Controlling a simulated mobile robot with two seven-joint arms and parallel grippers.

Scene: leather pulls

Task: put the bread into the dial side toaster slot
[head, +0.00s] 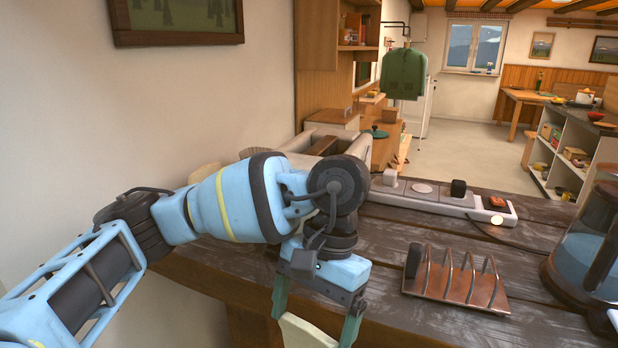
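My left gripper (315,322) hangs over the front edge of the table, pointing down, its two fingers wide apart. A copper-coloured rack (450,287) with several wire arches stands on the table to the right of the gripper. A dark upright piece (413,261) stands at its left end; I cannot tell if it is bread. I cannot make out a toaster or its dial.
A blue glass jug (590,255) with a dark frame stands at the right edge.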

